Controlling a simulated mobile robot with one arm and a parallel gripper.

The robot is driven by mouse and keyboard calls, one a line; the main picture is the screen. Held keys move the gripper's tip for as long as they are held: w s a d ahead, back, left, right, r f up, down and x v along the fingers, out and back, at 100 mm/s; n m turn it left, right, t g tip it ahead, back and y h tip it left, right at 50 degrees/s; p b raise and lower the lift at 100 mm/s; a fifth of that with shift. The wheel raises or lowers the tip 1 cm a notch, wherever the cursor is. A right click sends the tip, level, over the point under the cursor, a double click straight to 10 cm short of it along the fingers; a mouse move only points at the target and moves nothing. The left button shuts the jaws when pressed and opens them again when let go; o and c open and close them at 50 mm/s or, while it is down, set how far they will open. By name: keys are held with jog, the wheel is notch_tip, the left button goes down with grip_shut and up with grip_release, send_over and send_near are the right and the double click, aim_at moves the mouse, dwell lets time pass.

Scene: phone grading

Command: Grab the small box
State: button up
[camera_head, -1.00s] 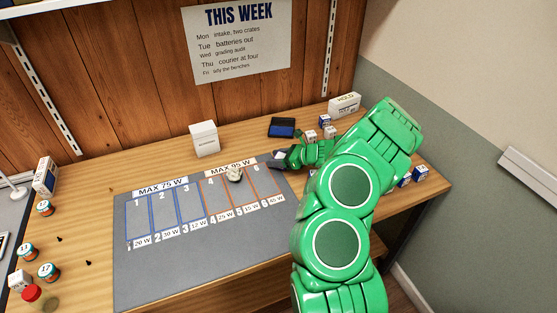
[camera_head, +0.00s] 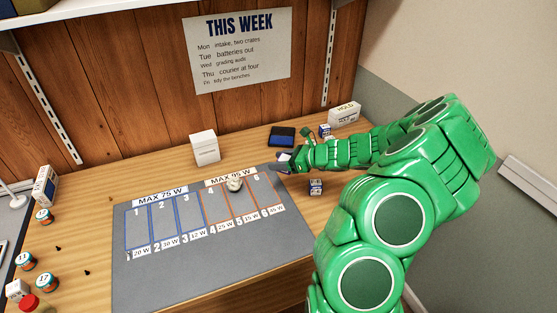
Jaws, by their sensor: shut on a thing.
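My gripper (camera_head: 279,166) is at the right back edge of the grey mat (camera_head: 215,261), at the end of my green arm. It is shut on a small white and dark blue thing (camera_head: 284,157), which looks like a small box but is partly hidden by the fingers. Another small white and blue box (camera_head: 316,187) stands on the bench just in front of my arm. More small boxes (camera_head: 325,130) stand behind the arm, partly covered by it.
A white carton (camera_head: 205,148) stands behind the mat. A dark blue case (camera_head: 282,137) lies behind my gripper. A white HOLD box (camera_head: 345,115) is at the back right. Several numbered jars (camera_head: 25,261) stand at left.

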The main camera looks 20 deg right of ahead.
jog(key=s+a+r, duration=0.1)
jog(key=s+r, duration=0.2)
jog(key=s, duration=0.3)
jog(key=shift+s+a, duration=0.2)
